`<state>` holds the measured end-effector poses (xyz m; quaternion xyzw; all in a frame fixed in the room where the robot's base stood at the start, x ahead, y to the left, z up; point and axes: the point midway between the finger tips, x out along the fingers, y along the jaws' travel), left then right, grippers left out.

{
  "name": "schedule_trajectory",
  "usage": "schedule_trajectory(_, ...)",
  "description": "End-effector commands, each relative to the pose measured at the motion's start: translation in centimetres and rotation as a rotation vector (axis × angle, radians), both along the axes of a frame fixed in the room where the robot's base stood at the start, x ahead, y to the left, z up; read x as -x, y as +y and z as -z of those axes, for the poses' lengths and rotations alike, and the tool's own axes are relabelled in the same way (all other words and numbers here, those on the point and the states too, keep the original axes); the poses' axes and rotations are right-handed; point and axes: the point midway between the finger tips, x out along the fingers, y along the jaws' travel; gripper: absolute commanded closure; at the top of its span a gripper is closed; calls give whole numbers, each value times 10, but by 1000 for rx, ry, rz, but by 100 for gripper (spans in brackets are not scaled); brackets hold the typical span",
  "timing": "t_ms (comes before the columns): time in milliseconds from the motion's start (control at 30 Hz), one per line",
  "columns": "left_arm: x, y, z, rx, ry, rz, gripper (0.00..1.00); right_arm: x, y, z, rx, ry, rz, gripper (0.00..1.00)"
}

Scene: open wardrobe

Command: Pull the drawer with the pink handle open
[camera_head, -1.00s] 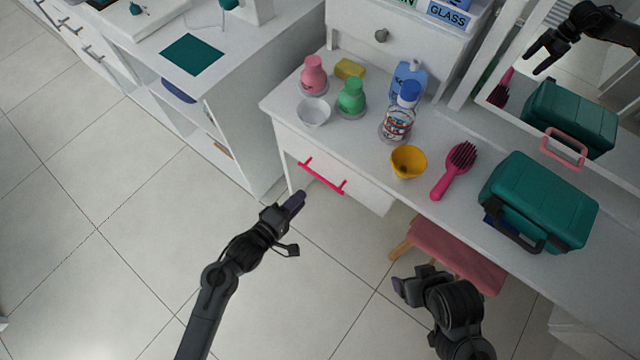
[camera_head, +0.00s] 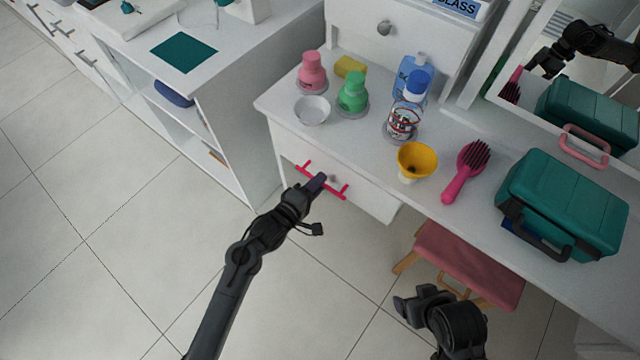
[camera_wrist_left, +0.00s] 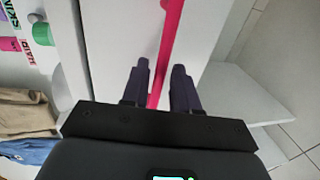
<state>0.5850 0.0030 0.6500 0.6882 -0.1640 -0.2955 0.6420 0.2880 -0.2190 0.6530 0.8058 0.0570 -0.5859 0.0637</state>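The pink bar handle (camera_head: 303,171) is on the white drawer front (camera_head: 372,199) under the vanity top.
On the vanity top stand a pink bottle (camera_head: 312,70), a green bottle (camera_head: 352,93), a white bowl (camera_head: 312,110), a yellow cup (camera_head: 416,160), a hairbrush (camera_head: 460,179) and a teal case (camera_head: 565,200). A pink stool (camera_head: 468,262) is below. The floor before the drawer is clear.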

Motion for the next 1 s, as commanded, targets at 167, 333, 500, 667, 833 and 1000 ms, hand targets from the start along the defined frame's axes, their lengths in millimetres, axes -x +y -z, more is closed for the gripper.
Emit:
schedule_trajectory(167,-9,-7,2,1,-1,0,71,0,1,7,-4,1,3,24)
schedule_trajectory(333,-11,-9,2,1,0,-1,71,0,1,7,-7,1,4,24)
schedule_trajectory(500,-11,-8,2,1,0,-1,71,0,1,7,-7,1,4,24)
schedule_trajectory(667,-11,-8,2,0,0,0,96,0,1,7,-6,1,3,24)
schedule_trajectory(833,-11,-8,2,0,0,0,100,0,1,7,-4,1,2,24)
schedule_trajectory(1000,-10,-8,2,0,0,0,100,0,0,7,2,1,-2,24)
